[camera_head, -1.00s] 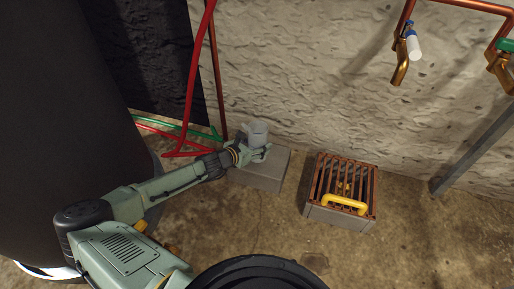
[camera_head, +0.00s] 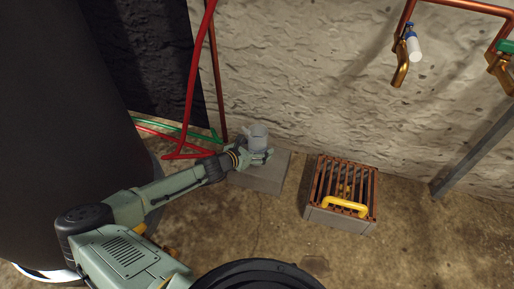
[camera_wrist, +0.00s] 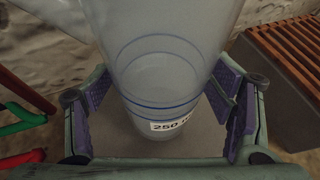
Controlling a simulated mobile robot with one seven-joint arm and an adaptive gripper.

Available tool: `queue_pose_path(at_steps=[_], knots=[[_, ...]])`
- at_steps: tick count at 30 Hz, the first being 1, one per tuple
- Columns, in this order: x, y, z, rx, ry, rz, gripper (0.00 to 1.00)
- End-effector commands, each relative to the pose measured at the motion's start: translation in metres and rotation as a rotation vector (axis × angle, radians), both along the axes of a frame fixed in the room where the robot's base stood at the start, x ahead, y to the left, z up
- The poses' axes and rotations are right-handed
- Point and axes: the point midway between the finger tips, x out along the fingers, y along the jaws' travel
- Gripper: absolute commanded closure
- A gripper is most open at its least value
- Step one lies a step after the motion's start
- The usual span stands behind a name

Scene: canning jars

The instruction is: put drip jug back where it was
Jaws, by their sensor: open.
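The drip jug (camera_head: 258,133) is a translucent grey-white vessel on the grey block (camera_head: 268,180) by the wall. In the wrist view the jug (camera_wrist: 160,75) shows blue rings and a "250" label, and it appears upright on the block's top. My gripper (camera_head: 262,157) is at the jug in the head view. In the wrist view my gripper (camera_wrist: 165,110) is open, with a purple-padded finger on each side of the jug and a gap visible at the sides. The jug's lower part is partly hidden by my gripper in the head view.
A slatted crate-like box (camera_head: 340,215) with a yellow handle (camera_head: 344,206) stands on the floor to the right. Red hoses (camera_head: 188,100) and a green hose (camera_head: 175,128) lie left of the block. A copper pipe with taps (camera_head: 402,65) is on the wall. Floor in front is clear.

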Motion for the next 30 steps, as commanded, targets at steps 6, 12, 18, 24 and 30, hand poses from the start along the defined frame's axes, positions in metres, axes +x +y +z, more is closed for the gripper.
queue_pose_path(at_steps=[6,12,18,24,30], knots=[[-0.009,0.009,0.01,0.001,-0.001,0.001,0.25],[-0.038,0.035,0.029,0.001,-0.001,0.004,0.25],[-0.066,0.058,0.044,0.001,-0.001,0.003,0.25],[-0.081,0.069,0.052,0.0,-0.001,0.001,0.25],[-0.083,0.071,0.053,0.0,-0.001,0.0,0.25]])
